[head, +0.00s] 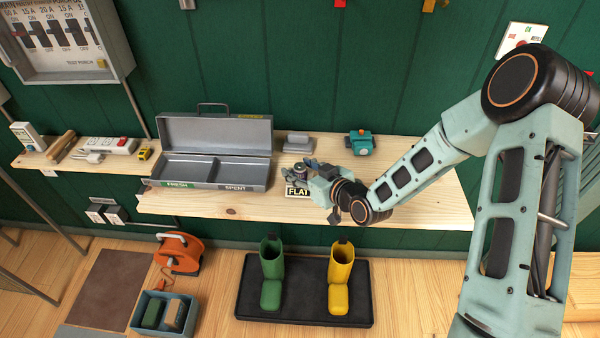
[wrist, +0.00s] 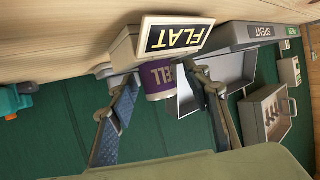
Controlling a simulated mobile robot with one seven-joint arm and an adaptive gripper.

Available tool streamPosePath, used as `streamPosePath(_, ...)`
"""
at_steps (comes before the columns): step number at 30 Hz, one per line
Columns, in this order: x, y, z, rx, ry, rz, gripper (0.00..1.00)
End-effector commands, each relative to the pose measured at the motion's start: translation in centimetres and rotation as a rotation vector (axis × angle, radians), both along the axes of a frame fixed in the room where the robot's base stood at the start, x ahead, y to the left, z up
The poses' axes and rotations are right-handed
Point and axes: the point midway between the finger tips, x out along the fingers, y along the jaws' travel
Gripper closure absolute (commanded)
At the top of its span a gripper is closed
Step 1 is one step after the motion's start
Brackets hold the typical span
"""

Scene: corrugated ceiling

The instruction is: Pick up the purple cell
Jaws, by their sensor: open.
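The purple cell (wrist: 158,85) shows in the wrist view with pale letters ending in "ELL", behind the sign marked FLAT (wrist: 172,38). My gripper (wrist: 163,76) is open, with one finger on each side of the cell in that view; I cannot tell whether either finger touches it. In the head view my gripper (head: 300,172) is low over the workbench, just behind the FLAT sign (head: 297,190). The cell is not clearly visible there, hidden among the fingers.
An open grey toolbox (head: 213,186) with compartments marked FRESH and SPENT stands left of my gripper. A teal device (head: 360,143) and a grey block (head: 298,142) sit at the back. The bench (head: 430,205) is clear at right.

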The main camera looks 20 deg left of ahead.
Motion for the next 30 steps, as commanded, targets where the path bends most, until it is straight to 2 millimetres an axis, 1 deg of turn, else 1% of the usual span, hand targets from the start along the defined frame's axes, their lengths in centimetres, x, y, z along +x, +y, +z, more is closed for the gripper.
streamPosePath(2, 0.0, 0.0, 0.0, 0.000, 0.000, 0.000, 0.55)
streamPosePath(5, 0.0, 0.0, 0.0, 0.000, 0.000, 0.000, 0.65)
streamPosePath(12, 0.0, 0.0, 0.0, 0.000, 0.000, 0.000, 0.92)
streamPosePath(14, 0.0, 0.0, 0.0, 0.000, 0.000, 0.000, 0.98)
streamPosePath(15, 0.0, 0.0, 0.0, 0.000, 0.000, 0.000, 1.00)
streamPosePath(24, 0.1, 0.0, 0.2, 0.001, -0.002, -0.001, 1.00)
streamPosePath(30, 0.4, 0.3, 1.5, 0.001, -0.003, -0.001, 1.00)
